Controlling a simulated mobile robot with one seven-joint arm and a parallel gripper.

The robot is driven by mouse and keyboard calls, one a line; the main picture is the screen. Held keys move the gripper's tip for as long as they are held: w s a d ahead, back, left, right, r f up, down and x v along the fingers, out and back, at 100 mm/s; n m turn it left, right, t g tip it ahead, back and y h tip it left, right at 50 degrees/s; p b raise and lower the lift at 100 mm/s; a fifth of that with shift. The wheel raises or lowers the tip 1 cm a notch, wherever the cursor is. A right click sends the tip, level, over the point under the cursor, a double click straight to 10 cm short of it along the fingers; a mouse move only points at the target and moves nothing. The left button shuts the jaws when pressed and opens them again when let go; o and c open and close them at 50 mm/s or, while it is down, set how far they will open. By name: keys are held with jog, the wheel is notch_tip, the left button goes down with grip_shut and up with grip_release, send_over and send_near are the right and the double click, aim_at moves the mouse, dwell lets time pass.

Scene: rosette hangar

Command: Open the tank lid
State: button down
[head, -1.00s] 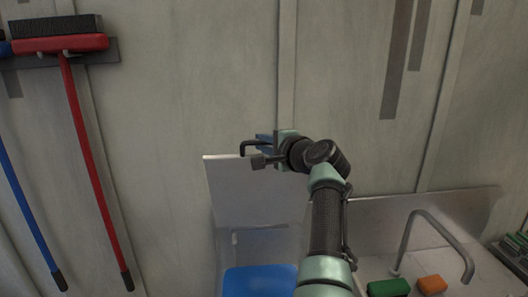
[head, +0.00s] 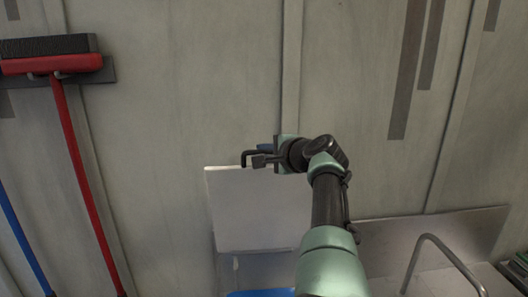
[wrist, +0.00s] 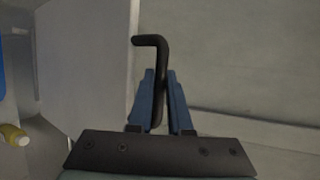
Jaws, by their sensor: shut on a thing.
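The tank lid (head: 258,210) is a pale flat panel that stands roughly upright against the wall in the head view. It also fills the left of the wrist view (wrist: 85,70). A black bent handle (head: 247,156) shows at its top edge. My gripper (wrist: 160,76) is shut on this handle (wrist: 150,41), with its blue fingers on either side of the bar. In the head view my gripper (head: 262,153) is at the lid's upper edge. The tank's grey inside (head: 265,270) shows below the lid; its front is out of view.
A blue object (head: 262,293) shows at the bottom edge below the lid. A metal backsplash (head: 430,240) and a curved faucet (head: 440,252) stand at the right. A red broom (head: 75,160) hangs at the left. A yellow object (wrist: 14,134) shows in the wrist view.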

jog(key=shift+f, duration=0.15)
jog(key=c, duration=0.8)
grip_release()
jog(key=shift+c, duration=0.2)
jog(key=shift+d, duration=0.1)
jog(key=shift+s+d+r+b, duration=0.25)
jog(key=shift+s+b, duration=0.25)
jog(key=shift+b, duration=0.4)
jog(key=b+v, duration=0.6)
jog(key=v, duration=0.5)
jog(key=shift+s+r, duration=0.15)
jog(key=shift+s, duration=0.15)
